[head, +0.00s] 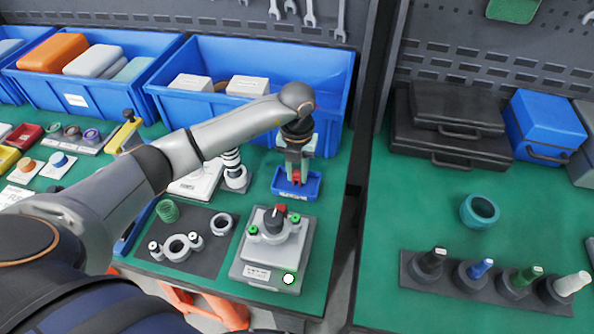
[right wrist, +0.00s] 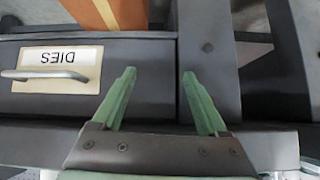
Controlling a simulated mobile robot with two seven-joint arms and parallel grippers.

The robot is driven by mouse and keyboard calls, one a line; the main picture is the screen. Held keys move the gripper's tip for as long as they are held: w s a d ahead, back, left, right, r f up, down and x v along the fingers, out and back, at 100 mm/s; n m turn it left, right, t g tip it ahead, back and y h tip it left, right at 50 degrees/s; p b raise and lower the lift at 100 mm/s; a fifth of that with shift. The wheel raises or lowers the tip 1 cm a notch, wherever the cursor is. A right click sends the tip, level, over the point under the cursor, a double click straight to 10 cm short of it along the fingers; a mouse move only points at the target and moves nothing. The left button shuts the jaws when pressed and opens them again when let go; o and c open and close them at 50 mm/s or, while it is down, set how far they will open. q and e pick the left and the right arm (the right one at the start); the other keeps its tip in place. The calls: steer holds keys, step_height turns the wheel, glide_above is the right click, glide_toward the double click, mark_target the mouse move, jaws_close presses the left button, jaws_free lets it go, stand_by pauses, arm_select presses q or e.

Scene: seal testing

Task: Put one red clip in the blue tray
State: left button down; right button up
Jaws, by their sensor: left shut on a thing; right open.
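The small blue tray (head: 283,194) sits on the green bench mat, behind the grey test fixture. My left gripper (head: 296,176) points straight down over the tray, shut on a small red clip (head: 297,178). The clip is within the tray's outline; I cannot tell whether it touches the tray floor. The fingers partly hide the clip and the tray's back wall. My right gripper (right wrist: 158,73) is open and empty in the right wrist view, in front of a dark drawer labelled DIES; it does not show in the head view.
The grey test fixture (head: 262,272) has green knobs and a red-tipped part on top. A white stand with a coiled spring (head: 234,170) is left of the tray. Large blue bins (head: 322,119) stand behind. A dark drawer (right wrist: 130,62) faces my right gripper.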

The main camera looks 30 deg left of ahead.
mark_target(297, 171)
arm_select(q)
steer(key=shift+f, duration=0.25)
steer(key=c, duration=0.7)
jaws_free()
steer(key=shift+r, duration=0.1)
step_height(297, 171, up, 12)
steer(key=shift+r, duration=0.2)
